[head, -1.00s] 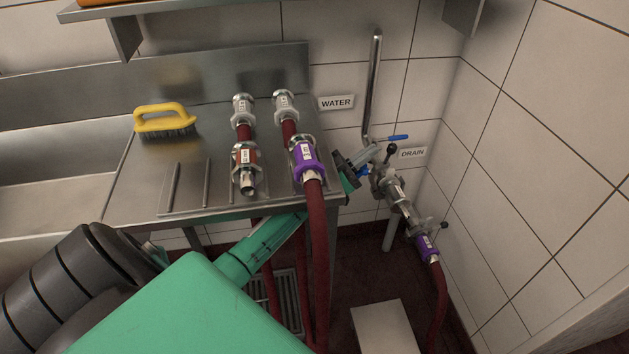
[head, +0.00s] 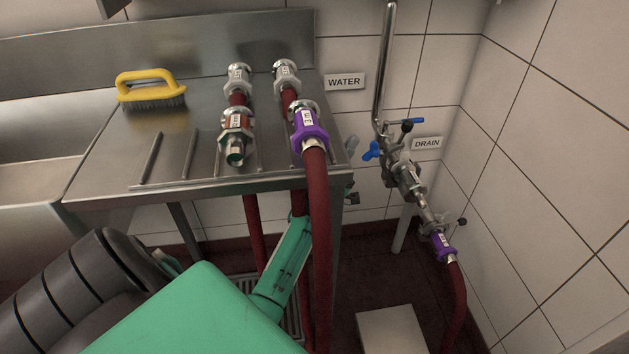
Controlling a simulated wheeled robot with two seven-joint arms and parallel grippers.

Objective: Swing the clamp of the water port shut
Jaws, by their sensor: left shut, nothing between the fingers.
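The WATER sign (head: 344,81) is on the wall behind the steel counter. A hose end with a purple collar (head: 443,245) joins the fitting's lower end. My left gripper (head: 352,172) is shut and empty, mostly hidden behind the front hose and counter corner, left of the fitting. My right gripper is out of view.
The DRAIN sign (head: 426,143) is right of the valve. A pale box (head: 390,330) stands on the floor.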

